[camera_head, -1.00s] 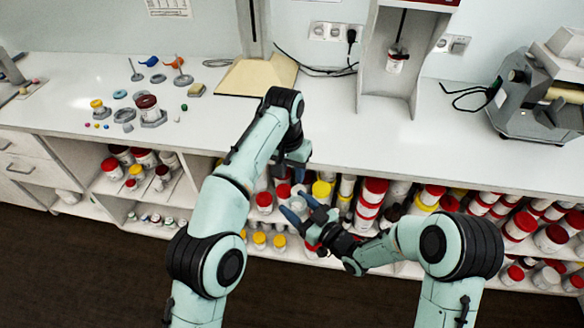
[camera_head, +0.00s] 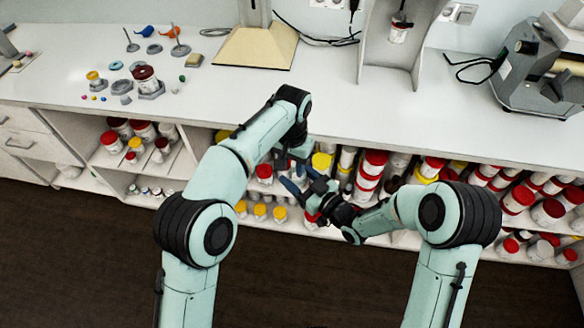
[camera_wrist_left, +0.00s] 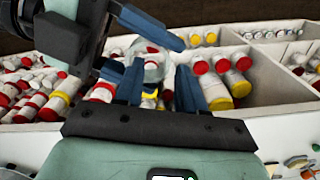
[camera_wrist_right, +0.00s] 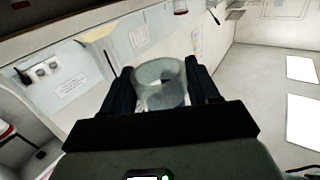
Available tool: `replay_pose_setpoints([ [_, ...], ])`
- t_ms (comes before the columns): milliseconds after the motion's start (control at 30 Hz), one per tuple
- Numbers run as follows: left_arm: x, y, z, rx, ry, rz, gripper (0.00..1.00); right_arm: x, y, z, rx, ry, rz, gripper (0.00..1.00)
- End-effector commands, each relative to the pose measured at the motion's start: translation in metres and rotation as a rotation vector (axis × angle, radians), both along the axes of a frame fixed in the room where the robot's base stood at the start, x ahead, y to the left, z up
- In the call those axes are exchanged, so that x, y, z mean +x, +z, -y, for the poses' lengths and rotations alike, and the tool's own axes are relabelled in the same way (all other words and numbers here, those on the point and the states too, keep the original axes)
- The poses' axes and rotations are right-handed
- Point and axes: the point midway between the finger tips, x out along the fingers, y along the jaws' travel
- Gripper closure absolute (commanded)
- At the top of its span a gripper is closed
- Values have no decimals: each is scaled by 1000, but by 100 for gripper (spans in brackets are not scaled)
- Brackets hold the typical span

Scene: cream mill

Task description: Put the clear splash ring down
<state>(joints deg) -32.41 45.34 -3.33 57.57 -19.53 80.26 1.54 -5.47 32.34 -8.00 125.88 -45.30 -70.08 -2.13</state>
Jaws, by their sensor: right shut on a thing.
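The clear splash ring (camera_wrist_right: 160,82) shows between the two dark fingers of my right gripper (camera_wrist_right: 162,88) in the right wrist view. The gripper is shut on it. In the left wrist view the ring (camera_wrist_left: 152,66) is a faint see-through shape near the right gripper's blue fingers. In the head view the right gripper (camera_head: 300,186) is in front of the shelves, below the counter edge; the ring is hard to make out there. My left gripper (camera_wrist_left: 160,88) is open with nothing clearly between its fingers. It is close to the right gripper, pointing down in the head view (camera_head: 292,160).
The white counter (camera_head: 340,115) has a broad clear stretch in the middle. Small parts and a red-topped jar (camera_head: 146,80) stand at its left. A grey machine (camera_head: 545,70) stands at the right, a white stand (camera_head: 372,50) at the back. Shelves below hold several jars.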

Motion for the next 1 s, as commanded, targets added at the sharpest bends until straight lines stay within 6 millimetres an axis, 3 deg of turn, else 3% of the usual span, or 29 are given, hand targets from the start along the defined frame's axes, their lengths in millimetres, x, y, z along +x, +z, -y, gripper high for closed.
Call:
replay_pose_setpoints([
  [200, 0, -18, 0, 0, 2, 0, 61, 0, 0, 0, 0, 0, 0, 69],
  [500, 0, -21, 0, 0, 1, 0, 61, 0, 0, 0, 0, 0, 0, 69],
  [533, 0, -21, 0, 0, 1, 0, 64, 0, 0, 0, 0, 0, 0, 69],
  [633, 0, -21, 0, -1, 1, -1, 97, 0, 0, 0, 0, 0, 0, 69],
  [833, -1, -20, 2, -4, -2, -3, 100, 0, 0, 0, 1, 1, 1, 69],
  [867, -2, -20, 2, -4, -2, -3, 100, 0, 0, -1, 0, 1, 0, 30],
  [900, -2, -20, 2, -4, -2, -3, 100, 0, 0, -1, 0, 1, 0, 17],
  [933, -1, -20, 2, -3, -2, -3, 100, 0, 0, -1, 0, 1, 0, 10],
  [1000, -1, -20, 2, -2, -1, -2, 100, 0, 0, -1, 0, 1, 0, 10],
])
